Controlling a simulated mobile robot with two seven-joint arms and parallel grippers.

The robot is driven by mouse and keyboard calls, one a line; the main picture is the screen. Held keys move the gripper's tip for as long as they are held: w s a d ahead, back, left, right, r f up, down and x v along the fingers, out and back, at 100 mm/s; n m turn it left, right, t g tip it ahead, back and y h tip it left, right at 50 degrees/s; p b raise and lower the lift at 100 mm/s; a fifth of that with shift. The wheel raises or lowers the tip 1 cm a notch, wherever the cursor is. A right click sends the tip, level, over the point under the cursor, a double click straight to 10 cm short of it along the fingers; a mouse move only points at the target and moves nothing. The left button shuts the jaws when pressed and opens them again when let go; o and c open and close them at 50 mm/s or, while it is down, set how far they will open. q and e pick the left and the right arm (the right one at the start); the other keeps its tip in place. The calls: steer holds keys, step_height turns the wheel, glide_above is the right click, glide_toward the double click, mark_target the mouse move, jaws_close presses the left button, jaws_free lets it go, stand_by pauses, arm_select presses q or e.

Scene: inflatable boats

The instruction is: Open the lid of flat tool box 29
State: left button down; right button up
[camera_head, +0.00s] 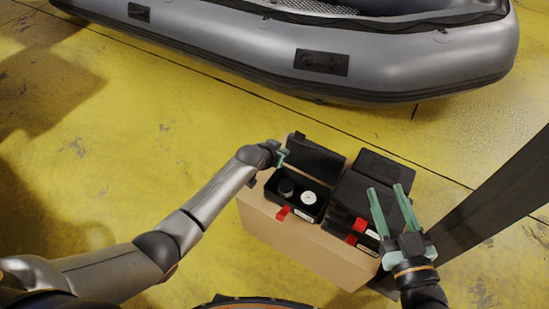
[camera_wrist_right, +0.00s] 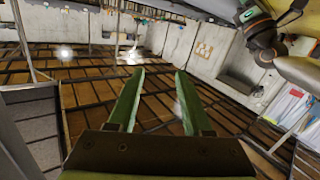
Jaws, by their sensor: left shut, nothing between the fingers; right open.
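A flat black tool box (camera_head: 276,206) with a red latch stands on a cardboard box, and its lid (camera_head: 316,157) is open and tilted back. Two round items, one dark and one white, lie inside it. To its right are stacked black tool boxes (camera_head: 352,192) with red latches, their lids closed. I cannot read which label says 29. My left gripper (camera_head: 281,157) is shut and empty beside the open lid's left edge; whether it touches the lid I cannot tell. My right gripper (camera_head: 390,190) is open, fingers up, in front of the stacked boxes; its fingers fill the right wrist view (camera_wrist_right: 158,95).
The cardboard box (camera_head: 318,252) stands on a yellow floor (camera_head: 130,110). A dark post (camera_head: 490,205) rises close on the right. A grey inflatable boat (camera_head: 330,60) lies behind. The floor at left is clear.

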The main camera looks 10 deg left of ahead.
arm_select(q)
steer(key=s+p, duration=0.1)
steer(key=p, duration=0.1)
steer(key=s+a+r+p, duration=0.1)
steer(key=s, duration=0.1)
steer(key=s+p, duration=0.1)
steer(key=p, duration=0.1)
steer(key=shift+s+a+r+p, duration=0.15)
steer(key=shift+s+a+p, duration=0.05)
steer(key=shift+a+p, duration=0.15)
arm_select(e)
steer(key=s+f+m+g, duration=0.1)
steer(key=s+f+g, duration=0.3)
steer(key=f, duration=0.3)
steer(key=s+f+m+g+h, duration=0.1)
steer(key=s+f+g, duration=0.2)
steer(key=f, duration=0.3)
steer(key=shift+s+a+f+g+h, duration=0.3)
steer(key=shift+s+f+g, duration=0.05)
steer(key=shift+f+g, duration=0.05)
